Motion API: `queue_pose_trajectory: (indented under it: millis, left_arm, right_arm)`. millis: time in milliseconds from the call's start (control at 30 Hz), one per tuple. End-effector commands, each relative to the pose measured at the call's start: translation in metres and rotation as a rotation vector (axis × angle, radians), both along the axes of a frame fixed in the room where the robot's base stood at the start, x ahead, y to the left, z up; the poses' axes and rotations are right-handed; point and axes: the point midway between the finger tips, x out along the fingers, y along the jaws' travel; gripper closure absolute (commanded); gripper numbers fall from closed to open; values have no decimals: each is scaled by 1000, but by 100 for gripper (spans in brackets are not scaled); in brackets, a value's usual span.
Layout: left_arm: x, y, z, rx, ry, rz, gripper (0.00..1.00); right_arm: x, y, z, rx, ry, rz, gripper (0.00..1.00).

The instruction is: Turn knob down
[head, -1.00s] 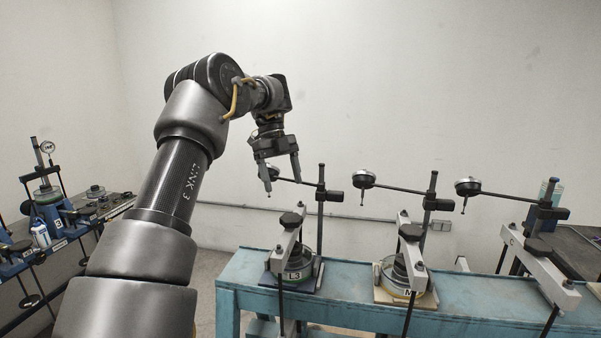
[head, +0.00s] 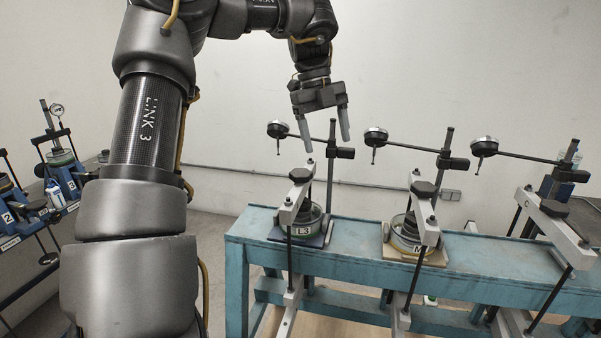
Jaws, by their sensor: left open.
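Several lever frames stand on a blue bench (head: 340,232). The left frame carries a round cell labelled L3 (head: 305,229), with a black knob (head: 300,175) on top of its grey lever beam (head: 291,205). The middle frame has a cell labelled M (head: 408,243) and a black knob (head: 423,189). The right frame has another black knob (head: 553,208). My left gripper (head: 326,130) is open and empty, pointing down above and slightly right of the left frame's knob, apart from it. Its fingers overlap the left dial gauge arm in the picture. My right gripper is not in view.
Dial gauges (head: 278,130), (head: 375,137) and (head: 484,147) reach out on thin arms from black posts (head: 331,165) behind the cells. Another bench with blue devices (head: 62,170) stands at the left. The floor between the benches is clear.

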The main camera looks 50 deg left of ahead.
Motion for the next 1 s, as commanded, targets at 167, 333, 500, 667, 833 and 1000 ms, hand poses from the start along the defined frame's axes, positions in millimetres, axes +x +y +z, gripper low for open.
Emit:
queue_pose_trajectory:
  millis: [167, 333, 500, 667, 833, 1000]
  left_arm:
    - [-21, -5, -10, 356, -34, -66, 27]
    - [-28, 23, -8, 578, -39, -64, 27]
    - [-25, 34, -4, 631, -57, -57, 27]
    - [-24, 36, -11, 631, -55, -59, 27]
    - [-22, 46, -34, 630, -53, -58, 27]
    - [-17, 57, -63, 629, -51, -60, 27]
  right_arm:
    - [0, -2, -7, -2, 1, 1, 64]
    - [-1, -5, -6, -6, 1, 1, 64]
    - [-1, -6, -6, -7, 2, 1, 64]
    - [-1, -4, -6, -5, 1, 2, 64]
    - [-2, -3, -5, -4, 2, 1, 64]
    - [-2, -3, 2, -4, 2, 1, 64]
